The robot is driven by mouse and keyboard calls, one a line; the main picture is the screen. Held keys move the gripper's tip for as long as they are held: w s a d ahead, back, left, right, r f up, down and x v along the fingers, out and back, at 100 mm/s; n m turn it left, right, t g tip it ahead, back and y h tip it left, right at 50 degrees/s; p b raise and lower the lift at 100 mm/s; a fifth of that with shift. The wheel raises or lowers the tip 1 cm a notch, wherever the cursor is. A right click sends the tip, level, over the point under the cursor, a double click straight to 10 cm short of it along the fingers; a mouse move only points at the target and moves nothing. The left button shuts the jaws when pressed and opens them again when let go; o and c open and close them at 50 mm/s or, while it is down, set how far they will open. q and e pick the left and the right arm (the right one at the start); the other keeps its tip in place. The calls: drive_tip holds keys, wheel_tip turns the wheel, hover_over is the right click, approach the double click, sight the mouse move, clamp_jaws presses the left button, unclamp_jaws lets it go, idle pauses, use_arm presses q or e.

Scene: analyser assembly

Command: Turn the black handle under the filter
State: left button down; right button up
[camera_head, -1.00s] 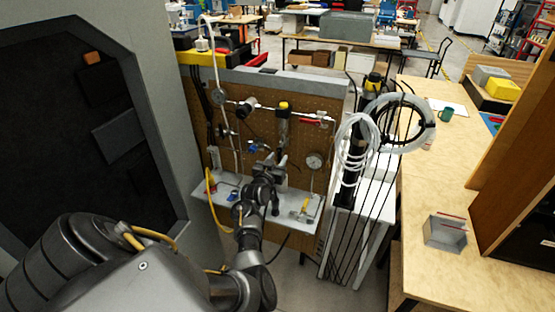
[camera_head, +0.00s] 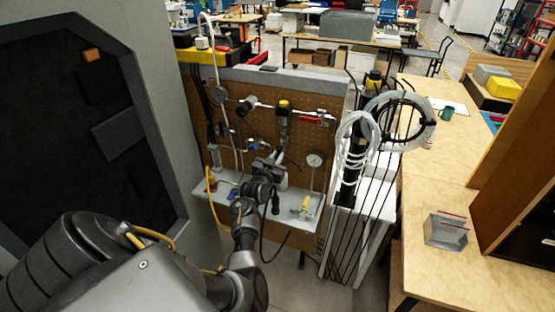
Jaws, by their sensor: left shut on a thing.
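The filter (camera_head: 283,116) is a slim unit with a yellow and black top, mounted on the brown pegboard panel. My left arm comes in from the lower left, and my left gripper (camera_head: 270,163) is at the panel just below the filter. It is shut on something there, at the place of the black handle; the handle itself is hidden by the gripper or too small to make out. My right gripper is not in view.
A red-handled valve (camera_head: 312,119) and a gauge (camera_head: 314,160) sit right of the filter. A grey shelf (camera_head: 289,211) with fittings juts out below. Coiled white hose (camera_head: 358,145) hangs at right. A wooden table (camera_head: 424,192) stands further right.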

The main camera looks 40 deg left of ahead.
use_arm(q)
drive_tip(key=shift+s+a+r+m+b, duration=0.15)
drive_tip(key=shift+a+r+m, duration=0.3)
drive_tip(key=shift+m, duration=2.3)
drive_tip(key=shift+s+a+r+m+b, duration=0.15)
drive_tip(key=shift+a+r+m, duration=0.3)
drive_tip(key=shift+m, duration=2.35)
drive_tip(key=shift+s+a+r+m, duration=0.15)
drive_tip(key=shift+a+r+m, duration=0.3)
drive_tip(key=shift+m, duration=2.3)
drive_tip(key=shift+d+r, duration=0.1)
drive_tip(key=shift+r, duration=0.05)
drive_tip(key=c, duration=1.4)
unclamp_jaws()
drive_tip(key=b+v, duration=0.3)
drive_tip(key=v, duration=0.7)
drive_tip(key=shift+s+d, duration=0.2)
drive_tip(key=shift+s, duration=0.1)
